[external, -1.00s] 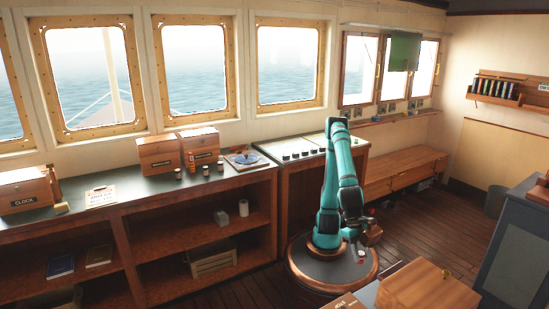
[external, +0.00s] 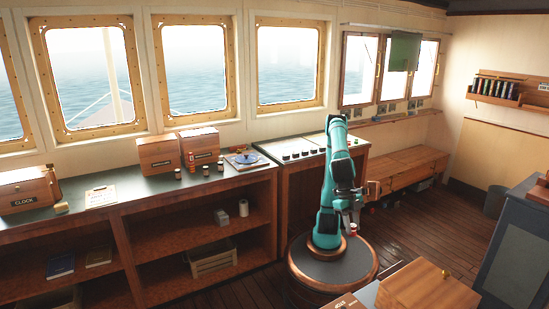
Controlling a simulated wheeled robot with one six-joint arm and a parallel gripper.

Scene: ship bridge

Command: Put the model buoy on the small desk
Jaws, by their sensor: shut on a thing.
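My gripper (external: 355,218) hangs below the bent teal arm, in front of the low wooden bench. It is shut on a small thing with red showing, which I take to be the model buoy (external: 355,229). The buoy is held in the air above the floor and my round base; its shape is too small to make out. Which surface is the small desk is not clear. A surface at the bottom edge (external: 366,293), only partly in view, carries a wooden box (external: 428,290).
A long dark-topped counter (external: 125,185) with open shelves runs along the left, bearing wooden boxes and small jars. A console (external: 300,147) stands behind my arm. A blue-grey cabinet (external: 512,245) is at the right. Wooden floor (external: 430,225) is open between bench and cabinet.

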